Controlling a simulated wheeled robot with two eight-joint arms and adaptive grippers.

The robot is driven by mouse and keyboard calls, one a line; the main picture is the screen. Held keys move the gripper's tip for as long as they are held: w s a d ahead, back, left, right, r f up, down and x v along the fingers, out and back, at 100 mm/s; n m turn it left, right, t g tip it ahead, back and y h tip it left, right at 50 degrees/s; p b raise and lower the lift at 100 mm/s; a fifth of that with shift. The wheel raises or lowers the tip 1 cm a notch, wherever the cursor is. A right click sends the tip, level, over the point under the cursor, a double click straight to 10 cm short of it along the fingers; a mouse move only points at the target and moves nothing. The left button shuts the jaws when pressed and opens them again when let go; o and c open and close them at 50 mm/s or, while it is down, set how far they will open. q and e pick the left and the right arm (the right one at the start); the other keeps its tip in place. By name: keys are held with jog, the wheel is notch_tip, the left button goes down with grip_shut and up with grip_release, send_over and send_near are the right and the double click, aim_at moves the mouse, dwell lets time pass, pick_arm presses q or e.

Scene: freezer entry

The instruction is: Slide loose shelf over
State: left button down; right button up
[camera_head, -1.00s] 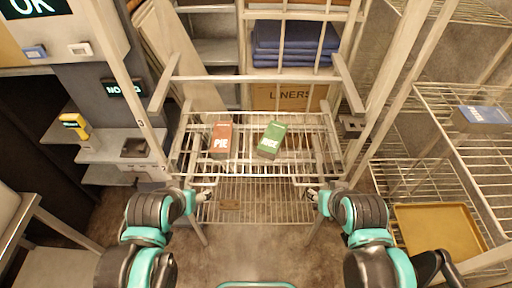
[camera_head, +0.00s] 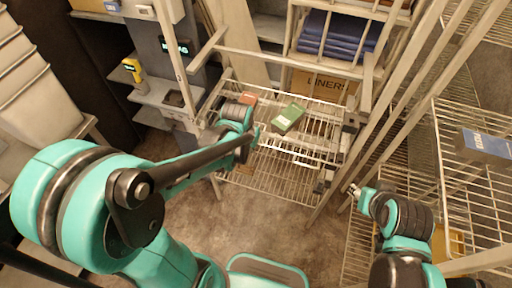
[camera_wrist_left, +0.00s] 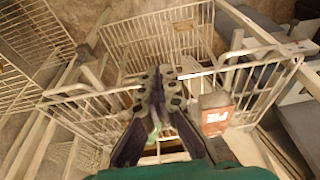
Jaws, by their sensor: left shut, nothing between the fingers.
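The wire shelf (camera_head: 316,155) sits in the middle of the rack and also shows in the left wrist view (camera_wrist_left: 100,112). A green box (camera_head: 288,118) lies on it. A reddish box marked PIE (camera_wrist_left: 215,112) stands beside my left gripper (camera_wrist_left: 165,72); in the head view this box (camera_head: 248,98) is partly covered by my left wrist. My left gripper is shut and empty, over the shelf bars. I cannot tell if it touches them. My right gripper (camera_head: 355,189) is beside the rack's right front post, apart from the shelf; its fingers are too small to judge.
A lower wire shelf (camera_head: 262,176) is below. Folded blue cloths (camera_head: 335,38) and a LINERS carton (camera_head: 322,85) are behind. A right-hand rack holds a blue box (camera_head: 484,145). A counter with a yellow scanner (camera_head: 133,70) is at left. Open floor lies in front.

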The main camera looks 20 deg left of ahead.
aim_at(262, 130)
pick_arm(q)
jog(key=w+f+b, duration=0.3)
jog(key=w+f, duration=0.3)
jog(key=f, duration=0.2)
jog(key=shift+w+f, duration=0.25)
jog(key=shift+w, duration=0.1)
jog(key=shift+d, duration=0.1)
jog(key=w+b, duration=0.1)
jog(key=w, duration=0.7)
jog(key=shift+w+d, duration=0.1)
jog(key=shift+w, duration=0.15)
jog(key=shift+s, duration=0.1)
